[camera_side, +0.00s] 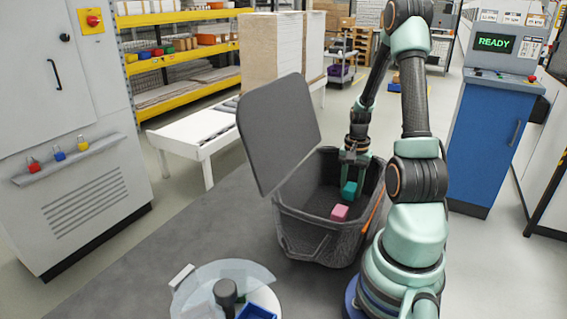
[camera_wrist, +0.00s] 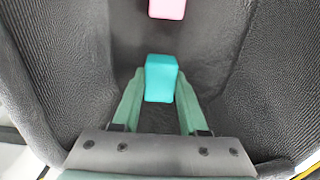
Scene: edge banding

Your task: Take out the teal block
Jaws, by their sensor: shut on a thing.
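The teal block (camera_side: 349,189) is inside the dark grey bin (camera_side: 300,240), whose lid (camera_side: 280,130) stands open to the left. My gripper (camera_side: 352,176) reaches down into the bin from above and is shut on the teal block. In the wrist view the teal block (camera_wrist: 161,78) sits between the tips of the two green fingers (camera_wrist: 160,85). I cannot tell whether the block still touches the bin floor.
A pink block (camera_side: 340,212) lies in the bin near the teal one; it also shows in the wrist view (camera_wrist: 167,8). The bin walls surround my gripper. A round clear-covered tray (camera_side: 185,296) with a blue container (camera_side: 257,312) stands at the front left.

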